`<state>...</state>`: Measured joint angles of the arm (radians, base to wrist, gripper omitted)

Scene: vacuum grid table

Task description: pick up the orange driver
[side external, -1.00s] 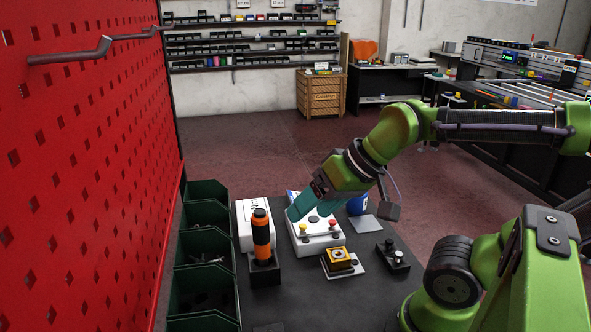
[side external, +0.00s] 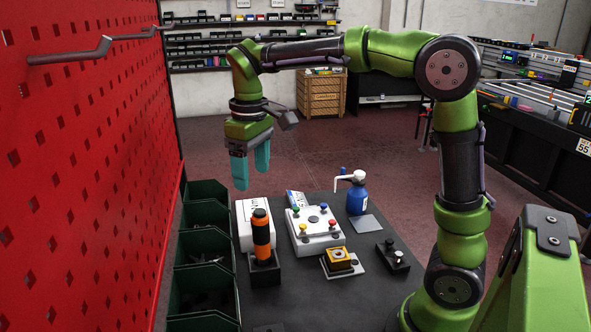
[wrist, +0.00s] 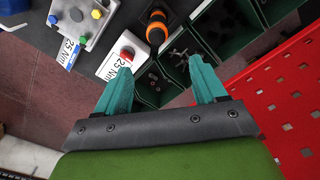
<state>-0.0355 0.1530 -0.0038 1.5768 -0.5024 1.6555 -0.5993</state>
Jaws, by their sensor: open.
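The orange driver (side external: 261,234), with black bands, stands upright in a black holder (side external: 265,271) at the left front of the dark table. My gripper (side external: 250,183) is open and empty, with teal fingers pointing down. It hangs in the air well above the table and behind the driver in the side view. In the wrist view the fingers (wrist: 158,88) are spread apart with nothing between them.
Green bins (side external: 205,250) line the table's left side, beside a red perforated panel (side external: 90,170). A white box (side external: 244,222) stands close behind the driver. A white button box (side external: 314,238), a yellow block (side external: 338,257) and a blue bottle (side external: 357,198) stand to the right.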

